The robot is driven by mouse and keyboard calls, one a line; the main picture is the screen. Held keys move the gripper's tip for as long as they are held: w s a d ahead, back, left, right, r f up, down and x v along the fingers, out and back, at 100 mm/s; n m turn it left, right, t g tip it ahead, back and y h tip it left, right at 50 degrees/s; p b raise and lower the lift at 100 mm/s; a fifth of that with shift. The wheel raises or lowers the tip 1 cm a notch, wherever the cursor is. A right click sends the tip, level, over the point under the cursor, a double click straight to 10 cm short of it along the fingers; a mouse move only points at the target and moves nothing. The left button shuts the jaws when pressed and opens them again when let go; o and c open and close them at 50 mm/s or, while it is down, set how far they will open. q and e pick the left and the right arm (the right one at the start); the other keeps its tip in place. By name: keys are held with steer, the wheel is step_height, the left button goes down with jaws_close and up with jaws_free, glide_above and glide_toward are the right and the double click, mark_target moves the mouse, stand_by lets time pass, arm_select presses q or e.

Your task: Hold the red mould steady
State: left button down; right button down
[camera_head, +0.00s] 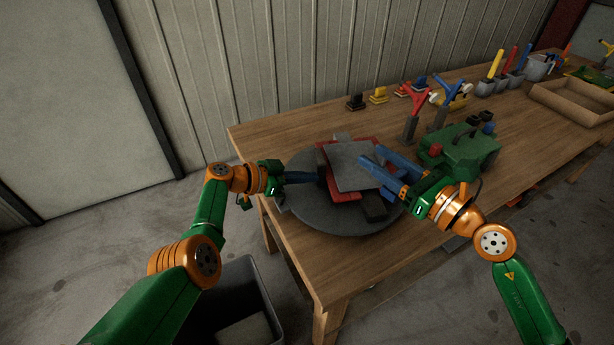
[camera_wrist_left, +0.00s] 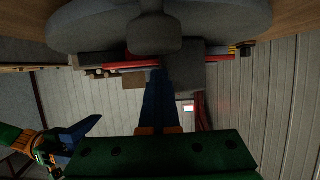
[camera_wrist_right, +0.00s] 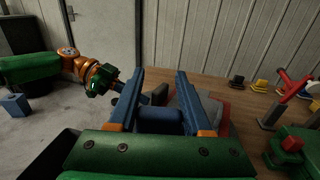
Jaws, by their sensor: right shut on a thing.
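The red mould (camera_head: 345,196) sits on a round grey turntable (camera_head: 325,217) on the wooden bench, with a grey sheet (camera_head: 352,179) over most of it. Red edges show around the sheet. My left gripper (camera_head: 319,176) looks shut, its blue fingers together in the left wrist view (camera_wrist_left: 160,78), reaching the mould's left side. Whether its tips touch the mould is unclear. My right gripper (camera_head: 369,155) is above the sheet's right part. In the right wrist view it is shut on a blue cylindrical piece (camera_wrist_right: 160,121), like a handle; the far end is partly hidden.
A green machine (camera_head: 460,152) stands right of the turntable. Red and blue tools (camera_head: 418,104) stand behind it, with small black and yellow blocks (camera_head: 378,95) along the back. A wooden tray (camera_head: 570,103) is at far right. A dark bin (camera_head: 240,300) stands on the floor before the bench.

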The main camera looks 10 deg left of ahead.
arm_select(q)
jaws_free()
steer(key=v, duration=1.2)
steer(key=shift+a+f, duration=0.1)
